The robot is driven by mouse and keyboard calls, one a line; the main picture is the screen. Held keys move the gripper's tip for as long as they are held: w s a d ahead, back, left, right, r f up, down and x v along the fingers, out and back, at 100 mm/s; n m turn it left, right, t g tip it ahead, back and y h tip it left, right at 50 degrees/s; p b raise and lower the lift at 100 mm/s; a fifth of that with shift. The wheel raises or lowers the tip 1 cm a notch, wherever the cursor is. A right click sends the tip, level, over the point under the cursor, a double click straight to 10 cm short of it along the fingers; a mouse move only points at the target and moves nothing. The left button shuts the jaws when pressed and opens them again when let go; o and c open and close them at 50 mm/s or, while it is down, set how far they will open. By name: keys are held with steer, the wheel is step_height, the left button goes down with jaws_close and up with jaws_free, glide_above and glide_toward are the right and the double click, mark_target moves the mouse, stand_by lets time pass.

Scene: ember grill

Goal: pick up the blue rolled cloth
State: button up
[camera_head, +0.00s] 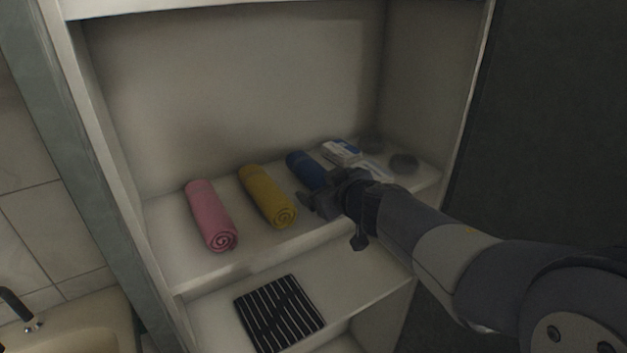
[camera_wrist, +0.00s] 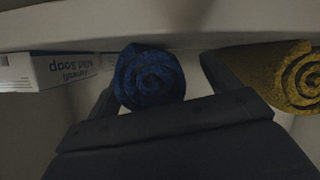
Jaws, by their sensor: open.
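The blue rolled cloth (camera_head: 305,169) lies on the upper shelf, right of the yellow roll, its near end hidden behind my gripper (camera_head: 322,200) in the head view. In the wrist view the spiral end of the blue cloth (camera_wrist: 150,78) faces the camera. My gripper is open, with one dark finger on each side of that end. Whether the fingers touch the cloth cannot be told.
A yellow roll (camera_head: 266,196) and a pink roll (camera_head: 210,214) lie to the left. A soap box (camera_head: 341,151) and dark round items (camera_head: 403,162) lie to the right. A black slatted rack (camera_head: 279,313) is on the shelf below. The cabinet's side wall stands at right.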

steer(key=shift+c, duration=0.5)
steer(key=c, duration=1)
